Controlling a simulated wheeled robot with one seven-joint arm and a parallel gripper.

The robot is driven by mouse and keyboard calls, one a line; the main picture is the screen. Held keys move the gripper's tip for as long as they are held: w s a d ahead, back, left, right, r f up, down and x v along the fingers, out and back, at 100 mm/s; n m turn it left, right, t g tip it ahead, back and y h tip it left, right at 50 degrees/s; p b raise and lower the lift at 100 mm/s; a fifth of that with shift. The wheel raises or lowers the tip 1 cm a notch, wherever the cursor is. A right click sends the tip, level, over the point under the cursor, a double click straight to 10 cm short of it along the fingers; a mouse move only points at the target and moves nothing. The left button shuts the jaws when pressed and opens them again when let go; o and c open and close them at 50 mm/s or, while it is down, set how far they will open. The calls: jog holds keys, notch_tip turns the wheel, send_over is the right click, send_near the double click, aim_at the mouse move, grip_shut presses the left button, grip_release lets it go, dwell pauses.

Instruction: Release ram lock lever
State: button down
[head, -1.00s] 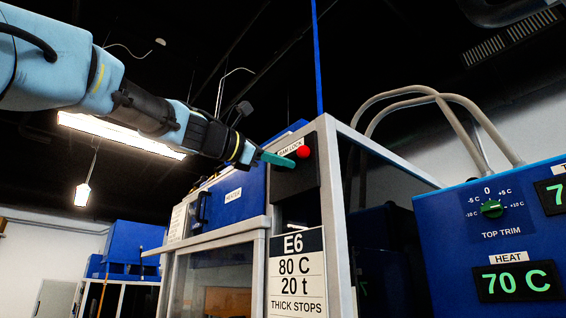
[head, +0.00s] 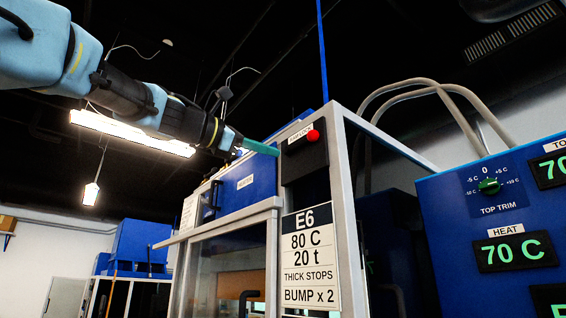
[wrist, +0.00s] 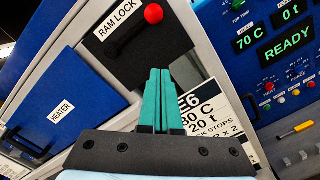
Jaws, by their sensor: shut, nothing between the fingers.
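The ram lock lever is a black bar (wrist: 128,34) with a red ball knob (head: 313,135), on a black plate (head: 304,168) labelled RAM LOCK at the top of the press frame. In the wrist view the red knob (wrist: 153,13) is at the bar's upper right end, and the bar slants down to the left. My gripper (head: 277,151) has green fingers, shut and empty, left of the knob in the head view. In the wrist view its fingertips (wrist: 160,72) lie below the knob, apart from it, over the lower plate. The fingers hide part of the E6 sign.
A blue heater panel (head: 246,181) with a handle is left of the plate. The E6 sign (head: 310,262) hangs below it. A blue control panel (head: 500,225) with a green trim knob stands at right. Grey hoses (head: 440,90) arch behind the frame.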

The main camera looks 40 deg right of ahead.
jog(key=shift+w+a, duration=0.1)
jog(key=shift+a, duration=1.2)
jog(key=shift+f, duration=0.15)
